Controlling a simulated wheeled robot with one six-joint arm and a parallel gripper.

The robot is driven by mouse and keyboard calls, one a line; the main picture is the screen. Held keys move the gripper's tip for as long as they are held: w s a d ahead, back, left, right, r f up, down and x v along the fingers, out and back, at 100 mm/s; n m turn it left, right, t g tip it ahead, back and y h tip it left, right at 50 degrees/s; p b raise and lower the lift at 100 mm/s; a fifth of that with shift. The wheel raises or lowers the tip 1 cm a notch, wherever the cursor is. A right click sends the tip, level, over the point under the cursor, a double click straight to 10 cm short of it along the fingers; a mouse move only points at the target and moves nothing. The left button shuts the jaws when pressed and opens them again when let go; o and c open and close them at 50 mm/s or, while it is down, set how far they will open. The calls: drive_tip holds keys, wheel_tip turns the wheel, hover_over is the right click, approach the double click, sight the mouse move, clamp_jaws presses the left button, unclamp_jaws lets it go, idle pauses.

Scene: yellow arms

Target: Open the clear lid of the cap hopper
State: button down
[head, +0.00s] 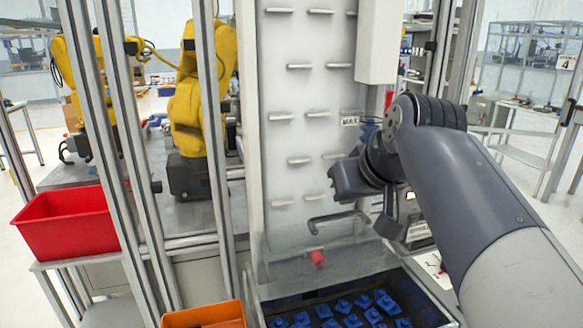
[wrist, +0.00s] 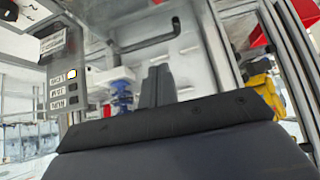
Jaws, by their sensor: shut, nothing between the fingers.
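The cap hopper (head: 430,301) stands at the bottom centre of the head view, with several blue caps (head: 345,308) inside. Its clear lid (head: 360,258) looks tilted up at the back of the hopper, with the caps in front of it uncovered. A grey bar handle (head: 335,217) is at the lid's upper edge; a dark bar that looks like this handle (wrist: 150,43) shows in the wrist view. My gripper (wrist: 158,80) is shut and empty, apart from the handle. In the head view my wrist is above and right of the handle; the fingertips are hard to make out.
A tall white panel with several ledges (head: 305,110) rises behind the hopper. A red bin (head: 65,222) and an orange bin (head: 205,315) are at left. Metal posts (head: 210,120) stand before yellow arms (head: 187,105). A button panel (wrist: 72,88) is at left in the wrist view.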

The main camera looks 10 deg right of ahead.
hover_over(336, 244)
drive_tip(key=w+a, duration=0.1)
drive_tip(key=w, duration=0.1)
wheel_tip(336, 244, down, 8)
drive_tip(key=shift+w+a+p, duration=0.1)
drive_tip(key=shift+a+p, duration=0.05)
drive_tip(key=shift+p, duration=0.15)
idle(0.5)
